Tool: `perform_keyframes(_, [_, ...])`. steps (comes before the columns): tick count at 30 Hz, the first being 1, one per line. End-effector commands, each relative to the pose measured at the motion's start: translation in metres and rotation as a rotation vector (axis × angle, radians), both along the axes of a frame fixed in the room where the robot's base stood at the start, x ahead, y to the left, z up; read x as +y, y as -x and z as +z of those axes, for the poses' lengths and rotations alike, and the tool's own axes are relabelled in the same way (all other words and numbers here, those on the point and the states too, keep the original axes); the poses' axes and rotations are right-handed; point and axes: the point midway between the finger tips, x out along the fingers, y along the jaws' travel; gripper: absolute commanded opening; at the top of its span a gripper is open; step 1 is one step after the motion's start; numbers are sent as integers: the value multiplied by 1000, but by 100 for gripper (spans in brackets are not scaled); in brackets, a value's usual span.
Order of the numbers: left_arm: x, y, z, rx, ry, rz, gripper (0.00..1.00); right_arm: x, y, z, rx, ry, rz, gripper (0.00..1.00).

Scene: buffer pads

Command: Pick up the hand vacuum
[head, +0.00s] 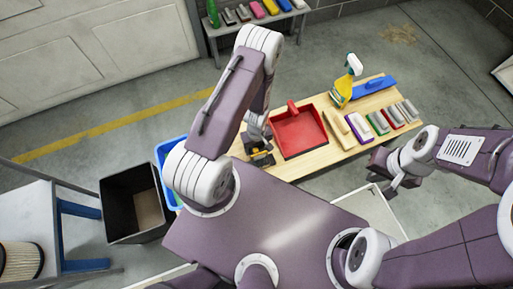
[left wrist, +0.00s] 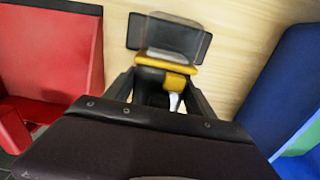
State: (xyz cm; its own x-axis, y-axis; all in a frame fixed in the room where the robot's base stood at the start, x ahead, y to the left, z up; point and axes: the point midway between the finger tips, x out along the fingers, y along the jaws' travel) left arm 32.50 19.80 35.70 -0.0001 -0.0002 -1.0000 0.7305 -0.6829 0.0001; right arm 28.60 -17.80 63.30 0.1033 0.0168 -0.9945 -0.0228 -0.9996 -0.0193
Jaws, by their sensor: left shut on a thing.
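The hand vacuum (head: 263,158) is black and yellow, at the left end of the wooden table in the head view. In the left wrist view the hand vacuum (left wrist: 182,60) shows a clear, dark-edged front and a yellow band. My left gripper (head: 258,138) is over it, and in the left wrist view my left gripper (left wrist: 162,92) has its fingers on both sides of its body, shut on it. I cannot tell whether it touches the table. My right gripper (head: 392,181) is empty-looking at the table's front right; its finger gap is unclear.
A red dustpan (head: 298,133) lies right beside the vacuum. A spray bottle (head: 345,85), a blue tool (head: 374,84) and several brushes or pads (head: 380,124) are on the table (head: 313,164). A blue bin (head: 167,150) and a black bin (head: 118,200) stand left.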

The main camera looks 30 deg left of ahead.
Motion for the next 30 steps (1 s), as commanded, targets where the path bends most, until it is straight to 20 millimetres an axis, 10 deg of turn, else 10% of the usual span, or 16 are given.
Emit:
perform_keyframes(12, [0, -1, 47, -1, 0, 0, 0, 0, 0, 27, 0, 0, 0, 0])
perform_keyframes(30, [-110, -7, 108, -2, 1, -3, 0, 0, 0, 60, 0, 0, 0, 0])
